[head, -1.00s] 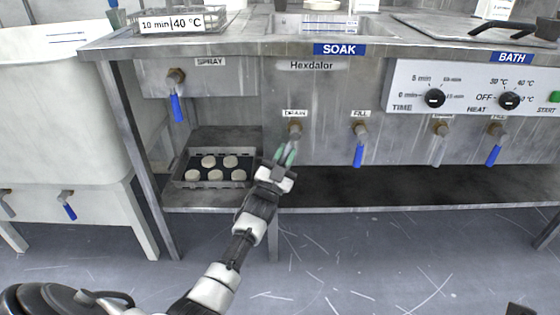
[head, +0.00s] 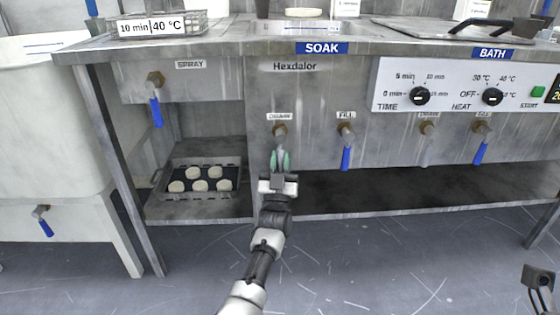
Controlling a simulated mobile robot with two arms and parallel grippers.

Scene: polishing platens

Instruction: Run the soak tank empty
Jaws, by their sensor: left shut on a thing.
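The soak tank's steel front (head: 310,95) is under the blue SOAK sign (head: 321,48). Its basin opening (head: 300,28) shows only as a thin strip at the top, so I cannot tell the water level. The soak drain valve (head: 280,130) has a brass body under a DRAIN label. Its grey lever hangs down and is mostly hidden between the green fingertips of my left gripper (head: 280,162). The left gripper is shut on this lever. A grey and dark part of my right arm shows at the bottom right; its fingers cannot be made out.
The soak fill valve (head: 346,132) has a blue lever hanging down, right of the drain. The bath drain (head: 426,130) and bath fill (head: 482,128) valves are farther right. The spray valve (head: 155,85) is at left. A tray (head: 197,192) of pale discs sits on the lower shelf.

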